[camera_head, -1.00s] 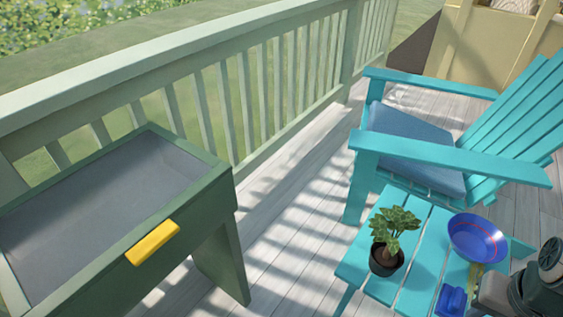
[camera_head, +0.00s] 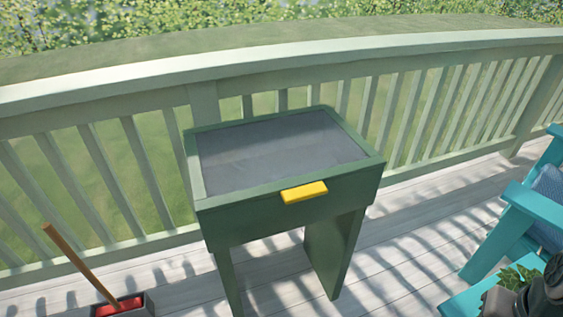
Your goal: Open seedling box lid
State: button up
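The seedling box (camera_head: 275,220) is a dark green box on legs in the middle of the view, standing against the railing. Its lid (camera_head: 285,150) is a grey translucent panel in a green frame and lies shut on the box. A yellow handle (camera_head: 304,192) sits at the lid's front edge. Part of my arm shows dark at the lower right corner, well right of the box and apart from it. My gripper's fingers are not visible.
A green railing (camera_head: 120,82) runs behind the box. A turquoise chair (camera_head: 525,213) and a turquoise table (camera_head: 468,299) with a plant (camera_head: 516,276) stand at the right. A dustpan (camera_head: 122,305) and a wooden handle (camera_head: 72,255) are at the lower left. The deck (camera_head: 400,265) right of the box is clear.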

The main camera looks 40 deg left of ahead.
aim_at(310, 185)
jog(key=u, duration=2.05)
jog(key=k, duration=0.3)
jog(key=u, duration=1)
jog(key=k, duration=1.05)
jog(key=u, duration=0.95)
jog(key=i, duration=0.9)
jog(key=z, duration=0.5)
jog(key=i, duration=0.85)
jog(key=z, duration=1.35)
jog(key=i, duration=0.4)
jog(key=z, duration=0.4)
